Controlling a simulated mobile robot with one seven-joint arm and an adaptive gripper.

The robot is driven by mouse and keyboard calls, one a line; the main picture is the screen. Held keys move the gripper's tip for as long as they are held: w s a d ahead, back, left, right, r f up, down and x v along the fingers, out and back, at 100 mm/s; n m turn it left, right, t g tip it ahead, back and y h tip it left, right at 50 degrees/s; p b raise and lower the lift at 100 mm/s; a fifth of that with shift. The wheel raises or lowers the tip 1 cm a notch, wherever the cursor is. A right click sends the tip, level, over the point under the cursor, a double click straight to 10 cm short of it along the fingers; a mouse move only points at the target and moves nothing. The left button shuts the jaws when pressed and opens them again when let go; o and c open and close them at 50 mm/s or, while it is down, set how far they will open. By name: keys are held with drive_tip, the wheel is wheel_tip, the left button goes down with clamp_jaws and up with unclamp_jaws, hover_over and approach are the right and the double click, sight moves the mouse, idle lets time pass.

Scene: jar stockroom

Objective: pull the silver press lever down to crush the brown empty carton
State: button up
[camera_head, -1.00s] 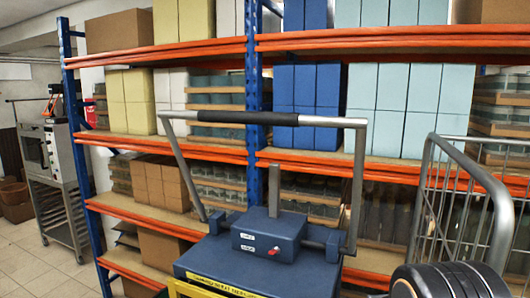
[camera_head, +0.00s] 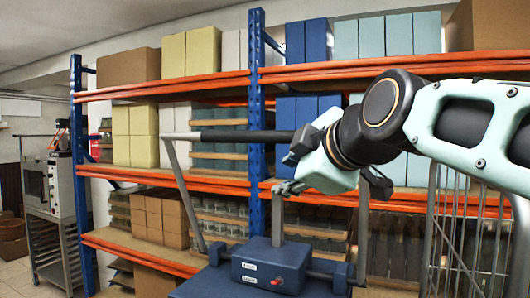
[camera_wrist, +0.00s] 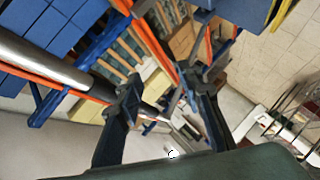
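The silver press lever (camera_head: 178,165) is a raised U-shaped frame with a black grip along its top bar, on a blue press head (camera_head: 268,264) with a red button. My gripper (camera_head: 292,166) is open and empty at the right part of the bar, hiding its right end and upper right arm. In the wrist view the lever's bar (camera_wrist: 42,68) runs in from the left and passes behind one finger of my gripper (camera_wrist: 160,88). I cannot tell whether they touch. The brown empty carton inside the press is not in view.
Shelving with orange beams (camera_head: 160,88) and blue posts stands behind, stacked with boxes and jars. A wire cage trolley (camera_head: 470,240) stands at the right, close to my arm. A grey oven on a stand (camera_head: 48,190) is at the far left, with bare floor near it.

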sight(258, 136)
wheel_tip(258, 136, up, 8)
drive_tip(key=w+a+n+t+y+b, duration=0.1)
drive_tip(key=w+a+n+t, duration=0.15)
drive_tip(key=n, duration=0.25)
drive_tip(key=shift+g, duration=0.25)
drive_tip(key=p+x, duration=0.2)
drive_tip(key=x, duration=0.8)
drive_tip(key=shift+w+a, duration=0.25)
drive_tip(key=shift+a, duration=0.05)
clamp_jaws()
